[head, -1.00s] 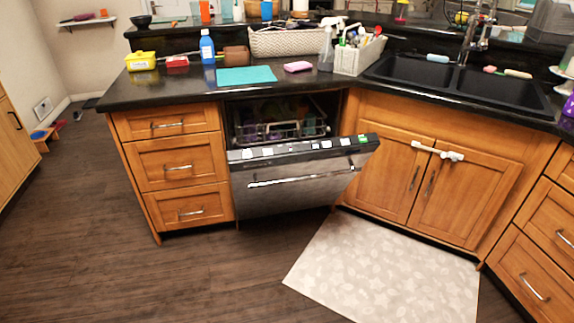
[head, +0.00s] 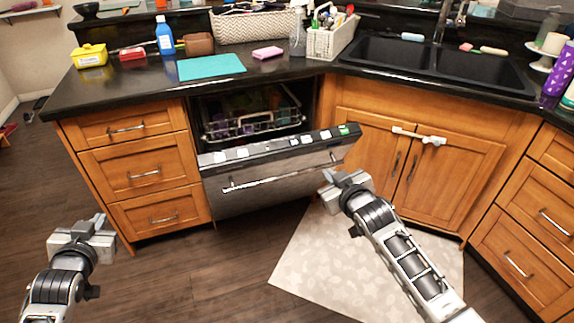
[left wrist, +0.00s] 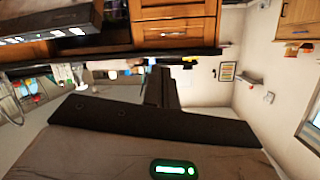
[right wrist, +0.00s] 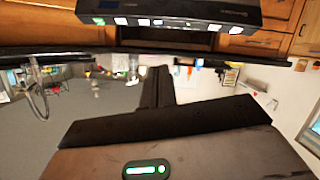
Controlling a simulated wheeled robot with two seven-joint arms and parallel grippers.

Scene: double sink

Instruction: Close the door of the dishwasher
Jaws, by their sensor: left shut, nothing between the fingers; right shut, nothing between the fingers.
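The dishwasher door (head: 270,178) is partly open in the head view, tilted outward with its top edge away from the counter. Its control strip faces up, and a bar handle (head: 282,178) crosses its front. The dishwasher rack (head: 250,122) with dishes shows in the opening behind it. My right gripper (head: 328,183) is shut and empty, in front of the door's right end; I cannot tell if it touches. My left gripper (head: 98,222) is shut and empty, low at the left, away from the door. The door's edge also shows in the right wrist view (right wrist: 170,12) and left wrist view (left wrist: 50,20).
Drawers (head: 140,175) stand left of the dishwasher and sink cabinet doors (head: 420,165) stand right. A pale mat (head: 310,255) lies on the floor under my right arm. The counter (head: 120,90) holds bottles, baskets and a teal mat. Floor between my arms is clear.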

